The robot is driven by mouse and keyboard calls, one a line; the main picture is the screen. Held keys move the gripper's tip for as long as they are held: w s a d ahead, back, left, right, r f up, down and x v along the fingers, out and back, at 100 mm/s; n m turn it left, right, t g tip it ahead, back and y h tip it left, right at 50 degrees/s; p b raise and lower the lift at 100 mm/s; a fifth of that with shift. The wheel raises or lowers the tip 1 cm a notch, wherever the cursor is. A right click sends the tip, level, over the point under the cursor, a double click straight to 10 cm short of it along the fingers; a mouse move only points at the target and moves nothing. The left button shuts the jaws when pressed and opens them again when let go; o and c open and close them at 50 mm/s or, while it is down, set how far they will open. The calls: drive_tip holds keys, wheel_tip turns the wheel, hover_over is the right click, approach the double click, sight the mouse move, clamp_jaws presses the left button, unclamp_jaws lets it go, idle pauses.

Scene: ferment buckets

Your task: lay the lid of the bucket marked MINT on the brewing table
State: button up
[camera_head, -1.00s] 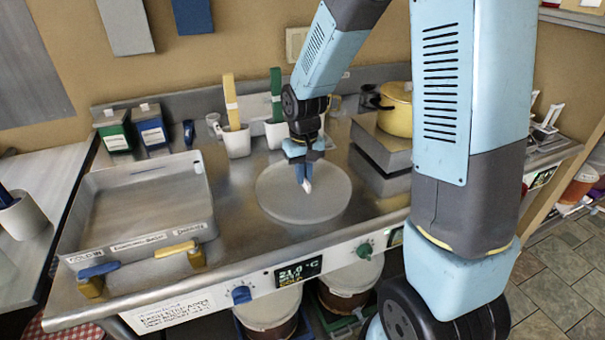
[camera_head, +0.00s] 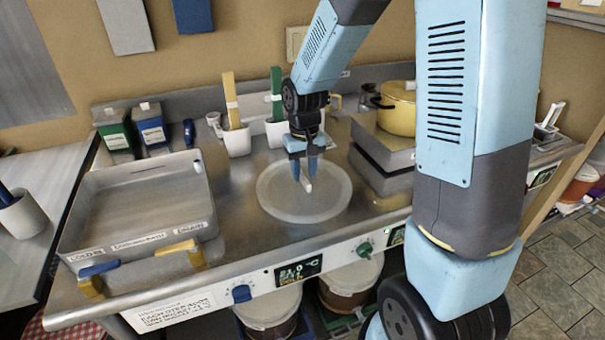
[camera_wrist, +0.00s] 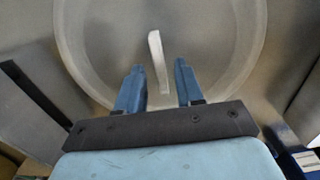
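A round, pale, translucent lid (camera_head: 325,205) lies flat on the steel brewing table (camera_head: 235,225). A white bar-like handle (camera_head: 308,185) stands out at its middle. My gripper (camera_head: 304,172) is just above the lid, fingers pointing down at the handle. In the wrist view my gripper (camera_wrist: 160,85) has its blue fingers apart, with a clear gap between each finger and the white handle (camera_wrist: 156,55). The lid (camera_wrist: 225,40) fills the view ahead of the fingers. I see no MINT marking on it.
A shallow steel tray (camera_head: 140,205) takes up the table's left side. Cups with paddles (camera_head: 236,140) stand behind the lid. A yellow pot (camera_head: 398,108) on grey boxes stands to the right. Buckets (camera_head: 350,275) stand under the table; their labels are unreadable.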

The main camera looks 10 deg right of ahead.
sight(304, 177)
wheel_tip(304, 177, up, 11)
drive_tip(key=s+d+r+t, duration=0.2)
drive_tip(key=s+d+r, duration=0.1)
drive_tip(key=s, duration=0.3)
drive_tip(key=s+d+r+m+t, duration=0.1)
drive_tip(key=s+d+r, duration=0.3)
drive_tip(key=s, duration=0.3)
drive_tip(key=s+d+r+m+t, duration=0.1)
drive_tip(key=s+d+r+t, duration=0.1)
drive_tip(key=s+d+r, duration=0.2)
drive_tip(key=s+r, duration=0.1)
drive_tip(key=s, duration=0.1)
drive_tip(key=shift+s+d+t, duration=0.2)
drive_tip(key=shift+s+t, duration=0.1)
drive_tip(key=shift+s, duration=0.1)
